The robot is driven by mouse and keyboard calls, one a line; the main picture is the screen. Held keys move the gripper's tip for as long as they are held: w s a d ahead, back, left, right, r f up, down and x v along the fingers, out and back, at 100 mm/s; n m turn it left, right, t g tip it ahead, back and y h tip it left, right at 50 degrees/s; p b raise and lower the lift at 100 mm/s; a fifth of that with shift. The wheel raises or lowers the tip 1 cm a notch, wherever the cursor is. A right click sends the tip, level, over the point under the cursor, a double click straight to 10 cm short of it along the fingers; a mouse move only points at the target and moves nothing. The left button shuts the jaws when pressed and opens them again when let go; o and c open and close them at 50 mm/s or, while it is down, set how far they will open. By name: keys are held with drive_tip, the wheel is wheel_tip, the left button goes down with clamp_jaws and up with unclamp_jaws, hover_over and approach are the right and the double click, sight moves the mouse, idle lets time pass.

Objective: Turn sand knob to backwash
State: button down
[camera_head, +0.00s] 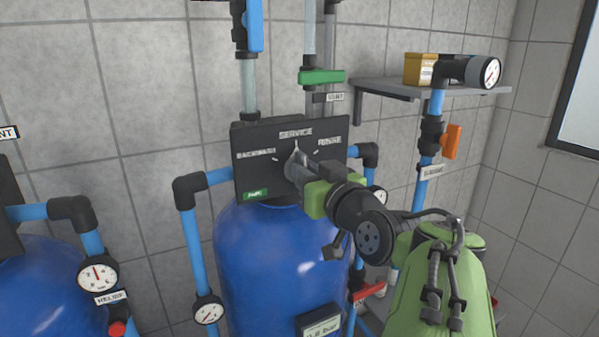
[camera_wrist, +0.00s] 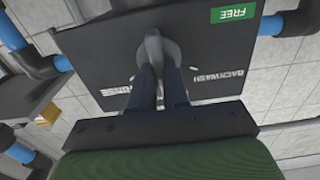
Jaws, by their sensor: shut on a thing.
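The grey knob (camera_head: 291,163) sits at the middle of a dark panel (camera_head: 247,138) above the central blue tank. The panel reads BACKWASH at left, SERVICE at top and RINSE at right. The knob points roughly toward SERVICE, though my fingers cover part of it. My gripper (camera_head: 299,168) reaches in from the right and is shut on the knob. In the wrist view the knob (camera_wrist: 156,45) is between the fingertips of my gripper (camera_wrist: 160,70). There the picture is turned over, with BACKWASH at right and RINSE at left; SERVICE is hidden. A green FREE tag (camera_wrist: 233,14) is on the panel.
The blue tank (camera_head: 265,245) stands below the panel, with blue pipes (camera_head: 192,235) and gauges (camera_head: 208,310) beside it. A green-handled valve (camera_head: 321,76) is above the panel. A wall shelf (camera_head: 380,87) with a yellow box (camera_head: 419,69) is at right.

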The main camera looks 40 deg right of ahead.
drive_tip(key=shift+f+b, duration=0.1)
drive_tip(key=shift+b, duration=0.55)
drive_tip(key=shift+w+a+f+n+b, duration=0.1)
drive_tip(key=shift+a+n+b, duration=0.05)
drive_tip(key=shift+n+b, duration=3.05)
drive_tip(key=shift+a+f+n+b, duration=0.1)
drive_tip(key=shift+a+n+b, duration=0.05)
drive_tip(key=shift+n+b, duration=3.05)
drive_tip(key=shift+m+b, duration=0.3)
drive_tip(key=shift+b, duration=0.35)
drive_tip(key=c, duration=1.1)
unclamp_jaws()
drive_tip(key=shift+r, duration=0.1)
